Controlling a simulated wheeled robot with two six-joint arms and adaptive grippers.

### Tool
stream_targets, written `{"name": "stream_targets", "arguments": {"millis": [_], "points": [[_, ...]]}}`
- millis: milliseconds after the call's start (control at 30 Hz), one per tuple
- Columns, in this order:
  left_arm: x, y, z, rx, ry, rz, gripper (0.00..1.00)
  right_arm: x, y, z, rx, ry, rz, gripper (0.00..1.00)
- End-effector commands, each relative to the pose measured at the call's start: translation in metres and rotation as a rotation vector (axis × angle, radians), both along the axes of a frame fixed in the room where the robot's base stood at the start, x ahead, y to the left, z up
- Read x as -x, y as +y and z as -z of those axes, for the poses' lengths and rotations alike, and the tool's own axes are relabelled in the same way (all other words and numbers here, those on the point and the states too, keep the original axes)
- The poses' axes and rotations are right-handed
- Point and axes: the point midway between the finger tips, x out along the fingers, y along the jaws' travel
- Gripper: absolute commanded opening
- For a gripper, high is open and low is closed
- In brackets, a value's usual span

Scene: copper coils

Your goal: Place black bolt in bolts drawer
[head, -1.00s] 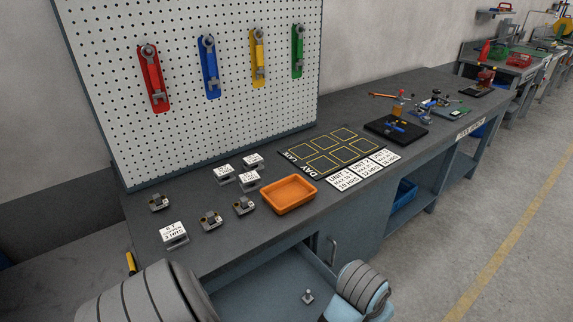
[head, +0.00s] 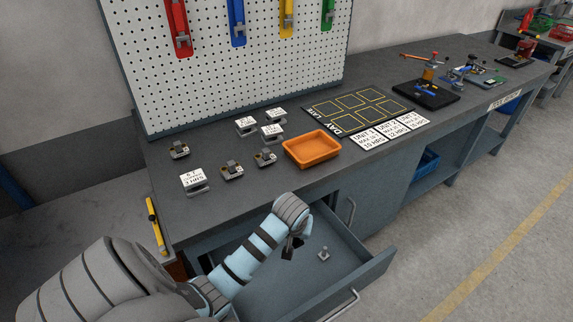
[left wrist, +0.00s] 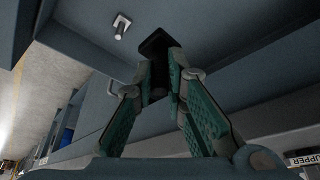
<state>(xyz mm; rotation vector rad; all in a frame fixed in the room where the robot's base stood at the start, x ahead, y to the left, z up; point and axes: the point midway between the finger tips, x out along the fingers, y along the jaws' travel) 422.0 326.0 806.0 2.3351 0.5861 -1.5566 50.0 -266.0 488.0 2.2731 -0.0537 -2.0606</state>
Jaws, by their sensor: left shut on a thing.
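The drawer (head: 338,247) under the workbench is pulled open, and its grey floor shows. My left gripper (head: 291,248) is over the open drawer, left of the silver bolt. In the left wrist view its green-padded fingers (left wrist: 160,82) are shut on the black bolt (left wrist: 154,47), whose dark head shows beyond the fingertips. The bolt is held above the drawer floor, apart from the silver one. In the head view it is small and dark and hard to separate from the fingers.
An orange tray (head: 312,150) sits on the bench near its front edge, above the drawer. Several small clamp-like parts and white labels stand left of it. A pegboard (head: 220,60) with coloured tools rises behind. The drawer's right part is clear.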

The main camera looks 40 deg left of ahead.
Motion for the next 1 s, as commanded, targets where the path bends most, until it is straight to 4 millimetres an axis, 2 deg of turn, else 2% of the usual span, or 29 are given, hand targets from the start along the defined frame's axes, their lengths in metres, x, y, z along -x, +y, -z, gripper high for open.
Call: {"name": "stream_targets", "arguments": {"millis": [33, 200, 333, 467, 667, 1000], "points": [[0.002, -0.001, 0.019, 0.002, 0.005, -0.001, 0.0, 0.0, 0.0, 0.009, 0.0, 0.0, 0.0, 0.4], [0.002, -0.001, 0.089, 0.001, 0.006, 0.001, 0.0, 0.0, -0.001, 0.036, 0.001, 0.0, 0.0, 0.4], [0.001, -0.002, 0.127, 0.001, 0.004, 0.003, 0.0, 0.0, -0.002, 0.05, 0.002, 0.0, -0.001, 0.4], [0.001, -0.002, 0.144, 0.001, 0.002, 0.003, 0.0, 0.0, -0.002, 0.056, 0.002, 0.0, -0.001, 0.4], [0.001, -0.002, 0.182, 0.0, 0.002, 0.004, 0.0, -0.001, -0.002, 0.073, 0.002, -0.001, -0.001, 0.4], [0.001, -0.002, 0.185, 0.0, 0.002, 0.004, 0.0, -0.001, -0.002, 0.073, 0.002, -0.002, -0.001, 0.4]]}}
